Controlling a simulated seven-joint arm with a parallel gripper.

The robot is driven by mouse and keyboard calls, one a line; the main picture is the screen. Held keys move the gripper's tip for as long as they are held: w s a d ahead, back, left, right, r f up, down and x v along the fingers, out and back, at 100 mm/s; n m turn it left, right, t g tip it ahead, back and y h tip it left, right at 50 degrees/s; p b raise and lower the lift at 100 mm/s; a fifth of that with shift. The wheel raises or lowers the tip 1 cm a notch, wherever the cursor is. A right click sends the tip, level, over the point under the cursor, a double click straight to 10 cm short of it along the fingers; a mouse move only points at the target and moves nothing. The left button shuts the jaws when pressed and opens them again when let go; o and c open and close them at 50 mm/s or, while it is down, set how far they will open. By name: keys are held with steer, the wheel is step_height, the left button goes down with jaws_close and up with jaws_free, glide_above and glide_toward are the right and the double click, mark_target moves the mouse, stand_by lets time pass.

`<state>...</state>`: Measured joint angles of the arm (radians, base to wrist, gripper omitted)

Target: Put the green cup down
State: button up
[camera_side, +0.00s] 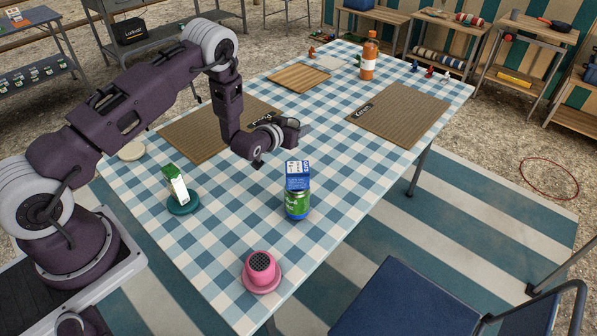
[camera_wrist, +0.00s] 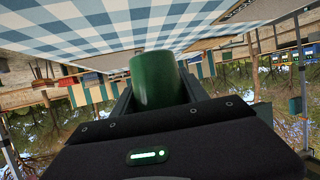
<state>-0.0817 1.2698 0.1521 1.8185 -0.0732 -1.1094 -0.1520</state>
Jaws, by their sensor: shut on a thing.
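My gripper (camera_side: 291,132) is above the checked table (camera_side: 225,220), between two brown mats in the side view. In the wrist view, it is shut on the green cup (camera_wrist: 158,80), which shows as a plain dark green body between the fingers. The wrist picture is turned over, with the tabletop at its top. I cannot make out the cup in the side view; my gripper seems to hide it. I cannot tell the gap between cup and table.
An orange bottle (camera_side: 368,60) stands at the back.

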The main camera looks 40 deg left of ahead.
steer(key=d+f+m+h, duration=0.1)
steer(key=f, duration=0.2)
steer(key=d+f+m+h, duration=0.1)
steer(key=f, duration=0.2)
steer(key=d+f+m+h, duration=0.1)
steer(key=d+f, duration=0.1)
steer(key=f, duration=0.1)
steer(key=shift+w+d+f+h, duration=0.1)
steer(key=shift+w+f+h, duration=0.05)
steer(key=shift+f+h, duration=0.2)
steer(key=shift+f, duration=0.1)
steer(key=shift+f, duration=0.15)
steer(key=o, duration=1.4)
